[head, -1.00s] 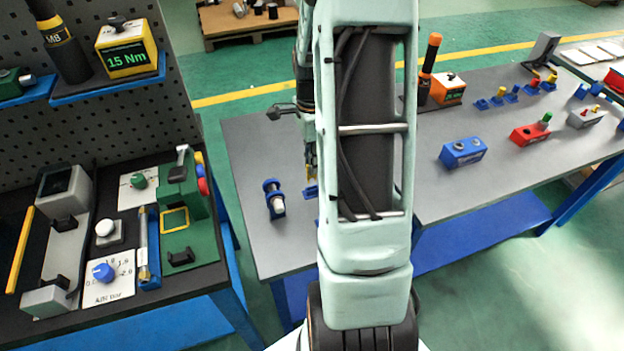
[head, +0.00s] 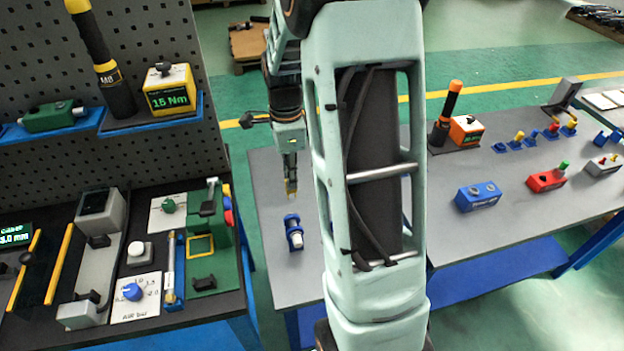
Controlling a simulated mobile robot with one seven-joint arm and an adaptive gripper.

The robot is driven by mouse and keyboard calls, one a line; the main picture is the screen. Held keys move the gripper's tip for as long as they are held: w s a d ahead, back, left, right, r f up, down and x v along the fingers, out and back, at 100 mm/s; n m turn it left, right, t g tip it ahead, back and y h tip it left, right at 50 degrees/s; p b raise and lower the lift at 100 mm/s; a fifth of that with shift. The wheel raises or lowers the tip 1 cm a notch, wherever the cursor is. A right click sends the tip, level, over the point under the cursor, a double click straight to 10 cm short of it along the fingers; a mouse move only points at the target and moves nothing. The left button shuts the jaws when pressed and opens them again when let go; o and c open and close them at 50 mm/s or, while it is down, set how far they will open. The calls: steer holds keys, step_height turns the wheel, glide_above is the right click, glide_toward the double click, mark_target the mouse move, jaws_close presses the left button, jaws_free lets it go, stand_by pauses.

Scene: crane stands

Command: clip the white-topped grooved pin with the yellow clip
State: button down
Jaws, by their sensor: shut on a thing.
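My gripper (head: 291,190) points down over the left part of the grey table, behind my own arm in the head view. It is shut on a small yellow piece, the yellow clip (head: 291,186), which shows only as a few pixels at the fingertips. A blue holder (head: 291,219) with a white and silver pin (head: 296,240) stands on the table just below and nearer than the gripper. The pin's grooves are too small to make out. The clip appears apart from the pin.
My arm link hides the middle of the grey table (head: 275,275). To its right stand a blue block (head: 479,196), a red block (head: 546,180), an orange torque box (head: 465,130) and several small blue holders (head: 501,147). A panel bench (head: 180,320) stands at left.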

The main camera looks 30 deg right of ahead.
steer(key=shift+w+a+r, duration=0.1)
steer(key=shift+a+r, duration=0.25)
steer(key=shift+a, duration=0.05)
steer(key=shift+f+b, duration=2.2)
steer(key=shift+f, duration=0.75)
steer(key=shift+f+b, duration=1.3)
steer(key=shift+f, duration=0.55)
steer(key=c, duration=1.9)
jaws_free()
steer(key=shift+r, duration=0.1)
